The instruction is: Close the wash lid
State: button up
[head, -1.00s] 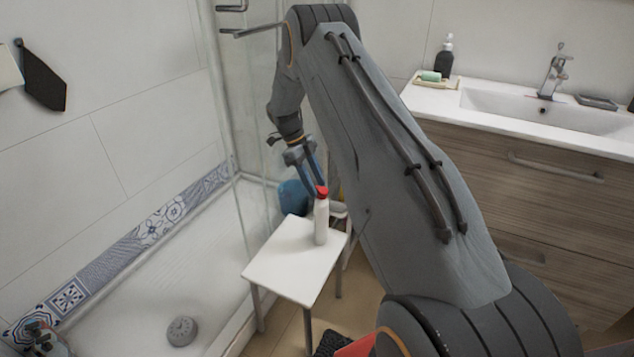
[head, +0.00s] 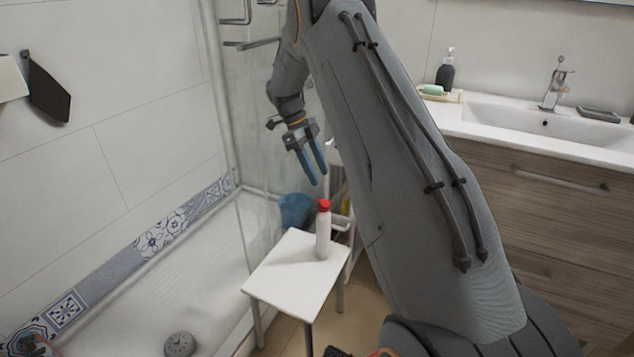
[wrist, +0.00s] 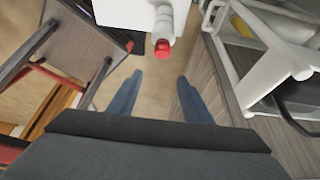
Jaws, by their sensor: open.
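A white bottle (head: 323,234) with a red lid (head: 324,205) stands upright on a small white table (head: 290,272). The lid looks shut down on top of the bottle, but its exact state is too small to tell. In the wrist view the red lid (wrist: 162,49) and white bottle (wrist: 164,20) are at the top, beyond my fingertips. My gripper (head: 318,181) is open and empty, with blue fingers pointing down, above and slightly left of the bottle and apart from it. Its fingers also show in the wrist view (wrist: 160,76).
A glass shower screen and tray (head: 190,260) lie left of the table. A blue object (head: 295,210) is behind the table. A white cart frame (wrist: 265,45) stands at right in the wrist view. A washbasin cabinet (head: 560,190) is at the right.

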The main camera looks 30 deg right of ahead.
jog(key=shift+r, duration=0.3)
